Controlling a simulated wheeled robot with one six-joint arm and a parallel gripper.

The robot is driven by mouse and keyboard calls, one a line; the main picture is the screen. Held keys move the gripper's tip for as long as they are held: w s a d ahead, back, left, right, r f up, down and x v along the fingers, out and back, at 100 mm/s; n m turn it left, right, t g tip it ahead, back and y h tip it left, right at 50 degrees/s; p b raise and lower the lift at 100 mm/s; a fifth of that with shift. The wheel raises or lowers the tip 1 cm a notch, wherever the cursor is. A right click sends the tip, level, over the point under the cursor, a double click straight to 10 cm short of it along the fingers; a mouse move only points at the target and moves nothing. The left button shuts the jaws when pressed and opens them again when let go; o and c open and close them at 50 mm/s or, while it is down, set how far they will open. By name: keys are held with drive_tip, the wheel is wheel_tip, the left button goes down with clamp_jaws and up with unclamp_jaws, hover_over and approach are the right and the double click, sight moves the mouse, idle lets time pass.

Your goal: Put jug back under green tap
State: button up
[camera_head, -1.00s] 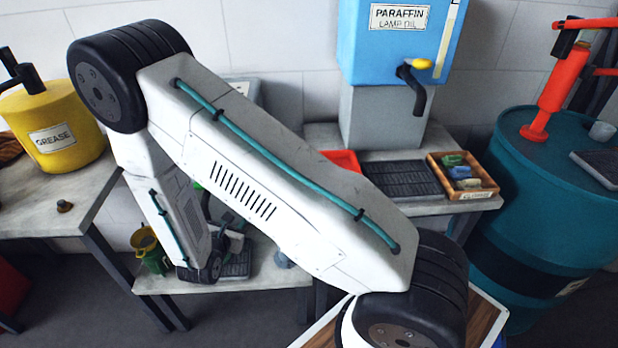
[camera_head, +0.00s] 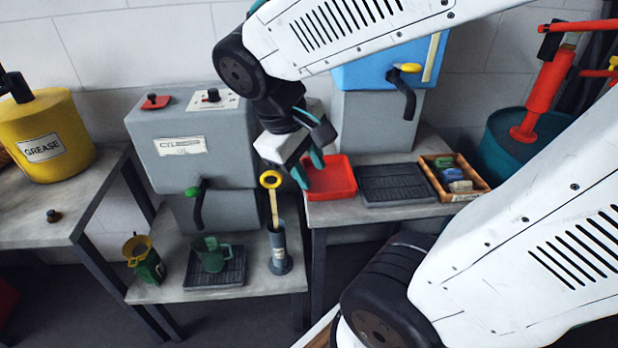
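The translucent green jug (camera_head: 212,256) stands upright on a black ribbed drip tray (camera_head: 200,280) on the low shelf. The green tap (camera_head: 196,192), with a black spout, sticks out of the grey cylinder-oil tank (camera_head: 215,125) above the jug. The spout's end is over the jug in the picture. My gripper (camera_head: 308,168) is well up and to the right of the jug, in front of the red tray. Its teal-padded fingers look apart, with nothing seen between them.
A yellow-ringed dipper (camera_head: 271,180) stands in a grey tube (camera_head: 279,255) right of the jug. A green can with a yellow funnel (camera_head: 138,245) is to its left. A red tray (camera_head: 335,182), a black tray (camera_head: 398,184) and a wooden box (camera_head: 475,190) are on the right bench.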

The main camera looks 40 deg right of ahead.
drive_tip(key=s+a+r+m+t+y, duration=0.2)
drive_tip(key=s+a+y, duration=0.1)
drive_tip(key=s+a, duration=0.1)
drive_tip(key=shift+s+a+r+y, duration=0.4)
drive_tip(key=shift+s, duration=0.2)
